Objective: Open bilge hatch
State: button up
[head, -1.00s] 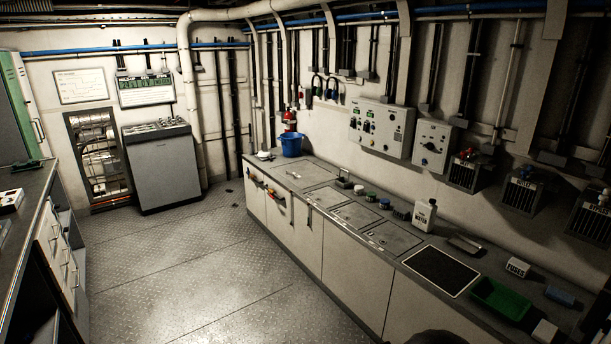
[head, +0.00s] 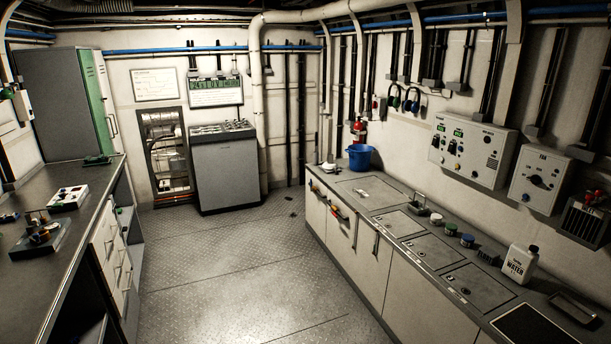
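Several flush grey lids are set in the right counter top (head: 412,268). They are a large far lid (head: 368,192), a smaller lid (head: 400,223), another lid (head: 432,251) and a nearer lid (head: 478,287). All look closed and flat. Small labels lie along their front edges, too small to read, so I cannot tell which one is the bilge hatch. No hatch is clear in the patterned metal floor (head: 225,270). My gripper is not in view.
On the right counter stand a blue bucket (head: 361,157), small jars (head: 451,230), a white water bottle (head: 519,264) and a small tray (head: 574,308). A left bench (head: 62,235) holds small devices. A grey cabinet (head: 226,172) stands behind. The floor between is clear.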

aim_at(373, 193)
jog(key=i, duration=2.5)
jog(key=i+j+z, duration=0.1)
jog(key=i, duration=1.1)
jog(key=i+j, duration=0.1)
jog(key=i, duration=1.15)
